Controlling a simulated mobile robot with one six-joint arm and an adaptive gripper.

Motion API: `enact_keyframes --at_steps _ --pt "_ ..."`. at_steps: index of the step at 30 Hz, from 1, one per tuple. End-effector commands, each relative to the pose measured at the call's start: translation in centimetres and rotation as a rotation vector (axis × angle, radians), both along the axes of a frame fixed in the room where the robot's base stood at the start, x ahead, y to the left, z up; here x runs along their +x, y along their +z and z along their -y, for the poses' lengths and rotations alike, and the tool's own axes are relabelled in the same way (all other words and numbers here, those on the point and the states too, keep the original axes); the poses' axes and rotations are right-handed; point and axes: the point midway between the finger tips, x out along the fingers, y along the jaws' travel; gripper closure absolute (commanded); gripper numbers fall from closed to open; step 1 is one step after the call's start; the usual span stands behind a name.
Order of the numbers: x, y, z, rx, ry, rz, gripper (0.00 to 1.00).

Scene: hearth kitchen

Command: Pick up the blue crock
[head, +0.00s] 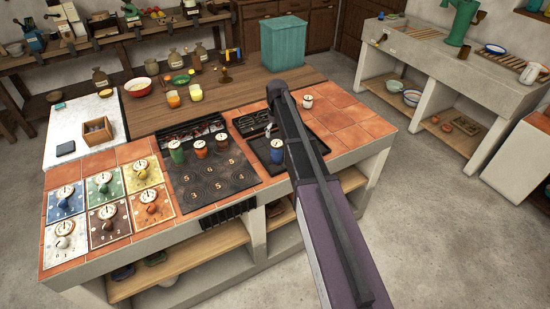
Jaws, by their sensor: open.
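The blue crock (277,153) stands upright with a light lid on the dark square plate right of the numbered hob. My arm reaches in from the bottom right and passes just right of the crock. My gripper (269,130) is mostly hidden by my own arm. A small grey part of it seems to show just above and behind the crock. I cannot see its fingers clearly, or any contact with the crock. The crock appears to rest on the plate.
A green crock (176,152), an orange crock (199,148) and a brown crock (222,144) stand on the black hob (215,180). A white crock (307,101) stands right of my arm. Coloured dial panels (103,185) fill the left. Tiles at the right (355,115) are clear.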

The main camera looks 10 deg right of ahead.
Motion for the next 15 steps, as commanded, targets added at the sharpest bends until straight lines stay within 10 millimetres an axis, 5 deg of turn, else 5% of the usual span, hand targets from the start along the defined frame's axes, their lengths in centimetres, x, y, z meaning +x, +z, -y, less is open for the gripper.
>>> enact_keyframes --at_steps 15 --pt "0.0 -3.4 0.0 0.0 -0.001 0.0 0.0"
